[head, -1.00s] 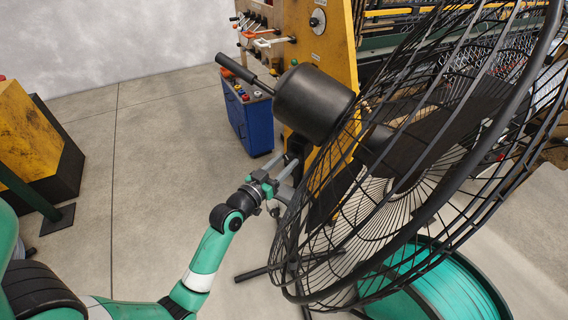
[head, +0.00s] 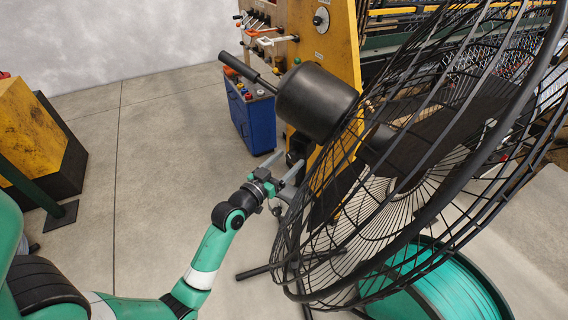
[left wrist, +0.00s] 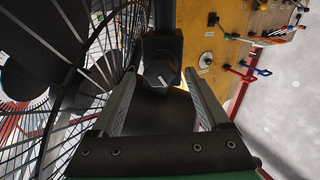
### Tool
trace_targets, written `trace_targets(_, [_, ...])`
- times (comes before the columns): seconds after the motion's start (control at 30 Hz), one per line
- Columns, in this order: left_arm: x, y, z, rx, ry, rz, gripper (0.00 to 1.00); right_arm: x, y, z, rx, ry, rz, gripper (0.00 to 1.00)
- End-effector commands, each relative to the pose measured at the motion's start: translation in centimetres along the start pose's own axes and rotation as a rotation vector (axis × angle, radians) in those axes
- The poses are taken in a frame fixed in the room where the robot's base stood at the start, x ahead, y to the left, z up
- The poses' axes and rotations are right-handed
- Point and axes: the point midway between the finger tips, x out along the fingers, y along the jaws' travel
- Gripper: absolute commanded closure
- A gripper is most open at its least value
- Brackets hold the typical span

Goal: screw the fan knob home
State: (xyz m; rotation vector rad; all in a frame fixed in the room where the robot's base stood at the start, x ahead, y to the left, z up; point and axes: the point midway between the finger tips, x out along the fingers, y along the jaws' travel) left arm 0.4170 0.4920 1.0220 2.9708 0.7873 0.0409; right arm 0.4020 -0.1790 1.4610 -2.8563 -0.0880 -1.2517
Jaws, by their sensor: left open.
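The fan knob (left wrist: 160,69) is a dark, faceted knob with a greyish face on a black block on the fan's post. It shows between the tips of my open left gripper (left wrist: 160,84) in the left wrist view, with a gap on both sides. I cannot tell how deep it lies between the fingers. In the head view my left gripper (head: 287,166) points at the post just below the fan's black motor housing (head: 316,101). The knob itself is hard to make out there. The wire fan cage (head: 400,190) is close on the right. My right gripper is not in view.
A yellow machine panel (head: 335,60) with levers stands behind the fan, beside a blue box (head: 252,122) with buttons. A teal drum (head: 440,290) lies under the fan cage.

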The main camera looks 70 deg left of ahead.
Motion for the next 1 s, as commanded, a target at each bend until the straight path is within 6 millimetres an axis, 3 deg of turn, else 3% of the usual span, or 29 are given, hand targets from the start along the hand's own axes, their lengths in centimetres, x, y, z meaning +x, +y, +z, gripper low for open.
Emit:
trace_targets(0.17, [-1.9,-0.1,0.0,-0.002,-0.003,-0.002,0.21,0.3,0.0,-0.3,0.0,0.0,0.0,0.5])
trace_targets(0.4, [-7.6,-0.1,0.1,-0.001,-0.004,-0.003,0.21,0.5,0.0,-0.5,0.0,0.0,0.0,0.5])
trace_targets(0.6, [-10.9,-0.1,0.1,-0.001,-0.002,-0.002,0.21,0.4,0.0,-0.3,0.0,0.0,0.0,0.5])
trace_targets(1.0, [-11.6,0.0,0.0,0.0,0.0,0.0,0.21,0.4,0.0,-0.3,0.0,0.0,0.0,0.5])
